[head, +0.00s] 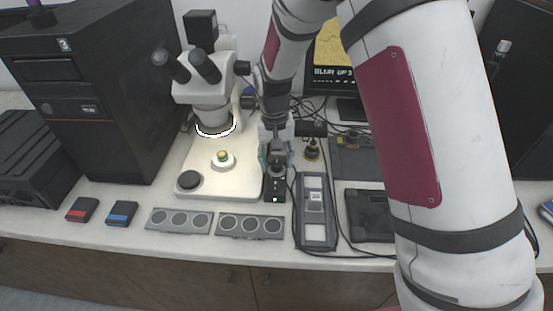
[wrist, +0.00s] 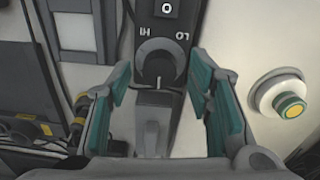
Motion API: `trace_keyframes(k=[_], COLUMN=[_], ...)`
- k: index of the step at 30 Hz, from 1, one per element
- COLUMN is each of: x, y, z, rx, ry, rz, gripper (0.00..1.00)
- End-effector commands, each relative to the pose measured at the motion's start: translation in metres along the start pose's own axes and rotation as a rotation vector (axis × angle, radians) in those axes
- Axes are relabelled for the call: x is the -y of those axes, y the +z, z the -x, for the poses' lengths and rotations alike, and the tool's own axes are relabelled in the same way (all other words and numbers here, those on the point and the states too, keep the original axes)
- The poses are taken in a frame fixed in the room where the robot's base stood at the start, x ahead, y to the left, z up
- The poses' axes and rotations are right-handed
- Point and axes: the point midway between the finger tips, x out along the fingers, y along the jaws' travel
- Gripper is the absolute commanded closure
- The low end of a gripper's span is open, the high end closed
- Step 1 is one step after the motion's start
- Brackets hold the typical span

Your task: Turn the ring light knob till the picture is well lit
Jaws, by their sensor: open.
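The ring light control box (head: 275,187) is a narrow black box right of the microscope base, with a small light at its front. In the wrist view its round dark knob (wrist: 158,58) sits in a grey dial, with HI and LO printed upside down and a window reading 0. My gripper (head: 275,155) is over the box. In the wrist view my gripper (wrist: 160,72) is open, its teal pads either side of the knob, apart from it. The ring light (head: 215,131) glows white under the microscope head. The monitor (head: 335,62) shows a yellowish picture, partly hidden by my arm.
The microscope (head: 205,85) stands left of my gripper; a sample with a yellow-green top (head: 223,158) is on its white base. A grey-and-black device (head: 315,212) lies close on the right with cables. Two trays of discs (head: 180,221) lie along the bench front.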

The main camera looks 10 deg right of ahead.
Motion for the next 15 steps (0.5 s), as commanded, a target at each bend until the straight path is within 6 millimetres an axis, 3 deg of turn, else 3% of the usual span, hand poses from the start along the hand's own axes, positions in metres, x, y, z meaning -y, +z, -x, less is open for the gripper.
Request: trace_keyframes(k=[5,15], x=[0.0,0.001], y=[-0.001,-0.001], z=[0.009,0.074], rx=[-0.003,-0.004], ry=[-0.001,-0.002], rz=[0.0,0.001], gripper=[0.53,0.53])
